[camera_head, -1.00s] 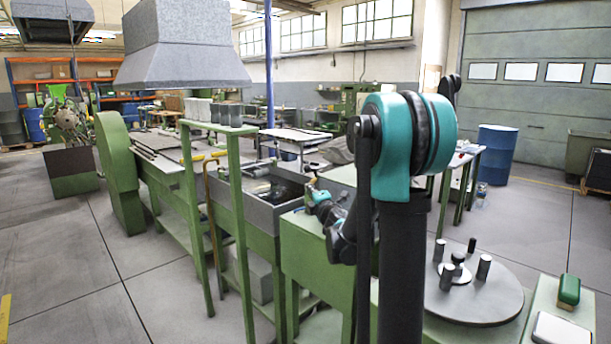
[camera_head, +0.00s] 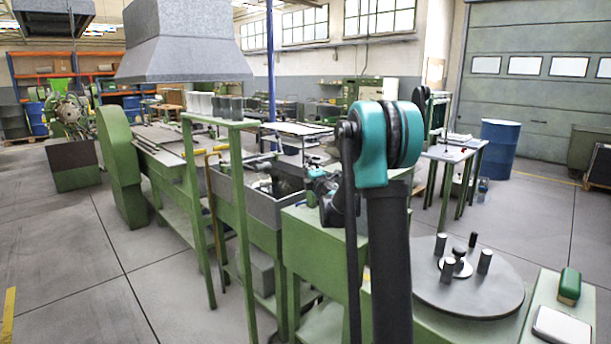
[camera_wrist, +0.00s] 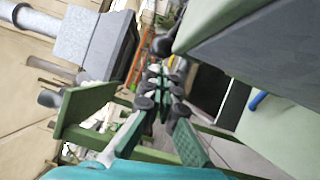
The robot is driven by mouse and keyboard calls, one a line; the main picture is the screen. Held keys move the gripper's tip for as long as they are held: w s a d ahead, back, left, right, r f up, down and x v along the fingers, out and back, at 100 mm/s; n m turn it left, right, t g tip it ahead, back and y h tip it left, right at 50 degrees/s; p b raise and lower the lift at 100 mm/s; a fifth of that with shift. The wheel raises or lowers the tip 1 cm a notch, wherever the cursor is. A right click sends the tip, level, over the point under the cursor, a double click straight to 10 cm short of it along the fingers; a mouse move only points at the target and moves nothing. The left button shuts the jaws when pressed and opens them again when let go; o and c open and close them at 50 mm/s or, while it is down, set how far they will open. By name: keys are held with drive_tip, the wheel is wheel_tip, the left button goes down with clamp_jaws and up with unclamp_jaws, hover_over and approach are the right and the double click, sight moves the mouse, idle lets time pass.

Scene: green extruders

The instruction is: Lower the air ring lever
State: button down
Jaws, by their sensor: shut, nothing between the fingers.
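My gripper (camera_wrist: 166,76) shows in the middle of the wrist view, with its dark fingers close together and nothing held between them. In the head view the far part of my arm reaches over the grey-edged trough, and the fingers there are too small and dark to make out. I cannot pick out the air ring lever with certainty. A small blue handle-like part (camera_wrist: 258,100) shows at the right of the wrist view, apart from the fingers, on a pale green surface. I cannot tell what it belongs to.
The grey trough (camera_head: 232,193) stands in a green frame in the head view. A green stand (camera_head: 190,200) rises before it, under a grey hood (camera_head: 185,45). A round grey turntable (camera_head: 468,290) with several pegs is at lower right. Open floor (camera_head: 60,250) lies at left.

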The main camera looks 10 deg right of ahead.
sight(310, 163)
drive_tip(key=shift+w+d+r, duration=0.1)
drive_tip(key=shift+w+d, duration=0.25)
drive_tip(key=shift+w, duration=0.1)
drive_tip(key=shift+w+d+r, duration=0.4)
drive_tip(key=shift+w+d, duration=0.15)
drive_tip(key=shift+d, duration=0.25)
drive_tip(key=shift+a, duration=0.1)
drive_tip(key=shift+s, duration=0.1)
